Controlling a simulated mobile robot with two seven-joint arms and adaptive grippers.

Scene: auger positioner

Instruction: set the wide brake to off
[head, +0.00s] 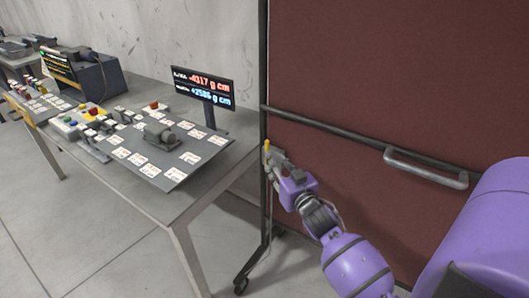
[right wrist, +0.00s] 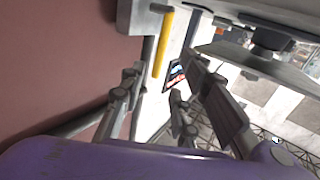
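A thin yellow handle (head: 267,146) stands on the dark upright at the left edge of a large brown-red panel. No label shows which part is the wide brake; this handle may be it. In the right wrist view the yellow handle (right wrist: 162,45) hangs from a grey block (right wrist: 139,14) and appears in the gap between my fingers. My right gripper (head: 275,158) is right at the handle, its fingers partly hidden in the head view. In the wrist view my right gripper (right wrist: 165,72) is open, with no contact on the handle visible. My left gripper is out of view.
The brown-red panel (head: 390,90) with a grey grab bar (head: 425,168) fills the right side. A table (head: 150,200) with labelled controls and a lit display (head: 203,87) stands left. A caster (head: 241,284) is below the panel. Floor at lower left is clear.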

